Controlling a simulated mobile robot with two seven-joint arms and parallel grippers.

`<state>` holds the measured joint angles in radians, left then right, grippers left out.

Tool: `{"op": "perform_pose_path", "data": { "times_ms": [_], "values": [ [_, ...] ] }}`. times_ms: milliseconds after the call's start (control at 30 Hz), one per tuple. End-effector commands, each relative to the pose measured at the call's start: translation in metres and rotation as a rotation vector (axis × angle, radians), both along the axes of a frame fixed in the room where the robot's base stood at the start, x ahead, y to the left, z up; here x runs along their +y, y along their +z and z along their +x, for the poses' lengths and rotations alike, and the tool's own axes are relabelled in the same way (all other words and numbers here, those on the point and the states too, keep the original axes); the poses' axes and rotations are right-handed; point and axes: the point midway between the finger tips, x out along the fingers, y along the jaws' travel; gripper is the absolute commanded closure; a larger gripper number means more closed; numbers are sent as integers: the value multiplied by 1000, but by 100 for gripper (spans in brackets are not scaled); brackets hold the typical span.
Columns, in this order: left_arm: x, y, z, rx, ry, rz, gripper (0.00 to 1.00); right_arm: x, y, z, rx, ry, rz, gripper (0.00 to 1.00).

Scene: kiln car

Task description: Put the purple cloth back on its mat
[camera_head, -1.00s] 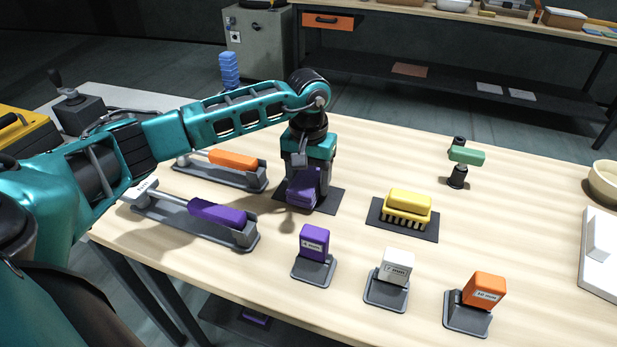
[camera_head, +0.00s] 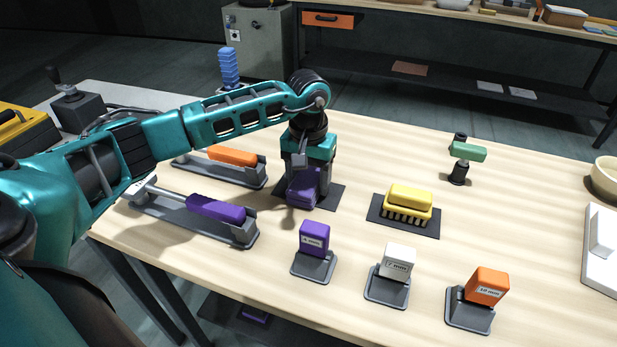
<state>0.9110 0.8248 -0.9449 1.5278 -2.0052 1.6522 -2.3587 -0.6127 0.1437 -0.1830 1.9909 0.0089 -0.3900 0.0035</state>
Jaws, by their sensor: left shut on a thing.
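The purple cloth (camera_head: 301,192) is a folded purple bundle at the middle left of the table. My left gripper (camera_head: 304,182) points down and is shut on it. The cloth is at or just over a dark mat (camera_head: 328,192); whether it touches the mat I cannot tell. The gripper's fingers and the arm hide part of the cloth. My right gripper is not in view.
A yellow brush (camera_head: 407,200) on its own dark mat stands to the right. Purple (camera_head: 216,209) and orange (camera_head: 232,156) handled tools lie in grey holders at left. Purple (camera_head: 314,237), white (camera_head: 396,262) and orange (camera_head: 486,285) blocks stand in front.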

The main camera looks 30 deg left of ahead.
Motion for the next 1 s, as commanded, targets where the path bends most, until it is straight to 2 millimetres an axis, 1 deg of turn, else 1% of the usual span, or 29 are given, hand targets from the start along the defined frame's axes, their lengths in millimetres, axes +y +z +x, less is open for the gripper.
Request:
{"op": "perform_pose_path", "data": {
  "times_ms": [167, 200, 500, 1000],
  "values": [
    [0, 0, 0, 0, 0, 0, 62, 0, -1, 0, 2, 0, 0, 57],
    [0, 0, 0, 0, 0, 0, 36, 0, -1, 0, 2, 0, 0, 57],
    [0, 0, 0, 0, 0, 0, 8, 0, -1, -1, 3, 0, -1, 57],
    [0, 0, 0, 0, 0, 0, 8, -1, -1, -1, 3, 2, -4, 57]
  ]
}}
